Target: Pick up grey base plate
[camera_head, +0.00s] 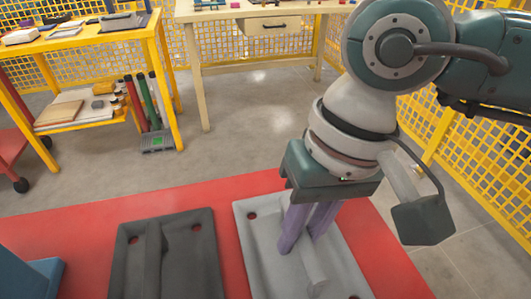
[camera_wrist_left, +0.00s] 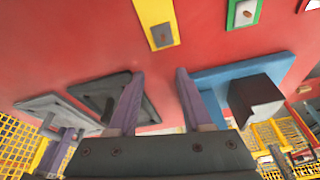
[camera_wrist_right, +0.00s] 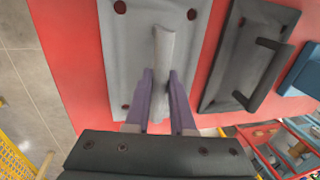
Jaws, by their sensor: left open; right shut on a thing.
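The light grey base plate (camera_head: 262,265) lies flat at the lower middle of the head view, with a raised handle and holes at its corners. It also shows in the right wrist view (camera_wrist_right: 135,45). My right gripper (camera_head: 300,240) points down onto it. Its purple fingers (camera_wrist_right: 161,76) are shut on the plate's handle (camera_wrist_right: 162,50), one on each side. I cannot tell any gap between plate and red surface. My left gripper (camera_wrist_left: 159,75) shows only in its own wrist view, open and empty above the red surface.
A dark grey plate with a handle (camera_head: 185,225) lies left of the light one. A blue plate (camera_head: 35,275) lies further left. Yellow (camera_wrist_left: 155,14) and green (camera_wrist_left: 243,12) plates show in the left wrist view. Yellow mesh fencing (camera_head: 480,190) stands at right; benches stand behind.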

